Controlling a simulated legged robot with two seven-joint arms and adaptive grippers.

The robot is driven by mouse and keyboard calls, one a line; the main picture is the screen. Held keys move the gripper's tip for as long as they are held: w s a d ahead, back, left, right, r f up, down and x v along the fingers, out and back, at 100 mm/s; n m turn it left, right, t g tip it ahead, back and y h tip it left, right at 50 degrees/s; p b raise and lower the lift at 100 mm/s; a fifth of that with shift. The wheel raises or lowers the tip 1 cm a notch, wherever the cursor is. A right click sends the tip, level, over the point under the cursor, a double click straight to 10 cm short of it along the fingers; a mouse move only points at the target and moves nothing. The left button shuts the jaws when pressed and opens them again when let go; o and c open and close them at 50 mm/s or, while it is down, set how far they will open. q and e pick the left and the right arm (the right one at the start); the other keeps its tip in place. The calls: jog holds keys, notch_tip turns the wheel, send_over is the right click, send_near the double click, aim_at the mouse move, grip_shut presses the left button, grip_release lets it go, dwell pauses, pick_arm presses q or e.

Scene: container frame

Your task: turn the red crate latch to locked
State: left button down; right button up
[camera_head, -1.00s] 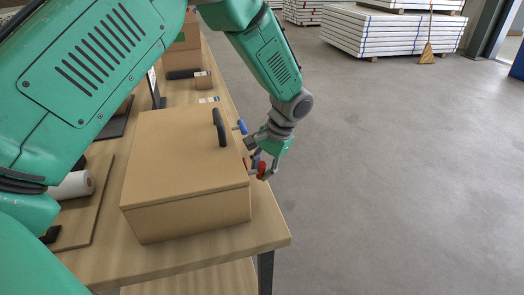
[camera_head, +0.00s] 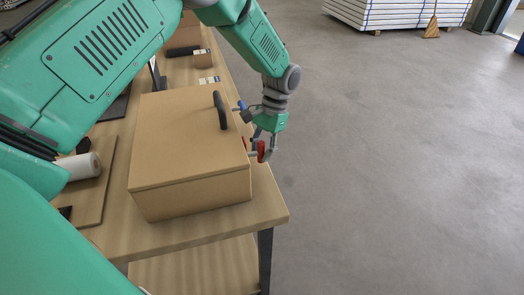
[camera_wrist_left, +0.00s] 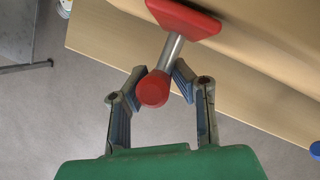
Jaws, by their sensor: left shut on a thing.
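A closed tan crate (camera_head: 185,135) with a dark handle (camera_head: 219,110) on its lid stands on the wooden table. The red latch (camera_head: 261,151) is on the crate's right side. In the left wrist view the latch shows a red base (camera_wrist_left: 185,14) on the crate wall, a metal stem and a round red knob (camera_wrist_left: 152,90). My left gripper (camera_head: 260,146) is beside that wall. Its two fingers (camera_wrist_left: 160,72) are shut around the latch's stem and knob, one on each side. The stem slants in the left wrist view. My right gripper is out of view.
A blue-ended part (camera_head: 240,104) sticks out farther back on the crate's right side. A white roll (camera_head: 80,166) and a board lie left of the crate. The table edge (camera_head: 270,222) is close on the right, with open floor beyond.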

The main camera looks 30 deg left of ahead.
pick_arm(q)
jog(key=shift+s+f, duration=0.2)
jog(key=shift+s, duration=0.05)
jog(key=c, duration=1.4)
grip_release()
jog(key=shift+w+r, duration=0.1)
jog(key=v, duration=1.2)
jog(key=shift+w, duration=0.15)
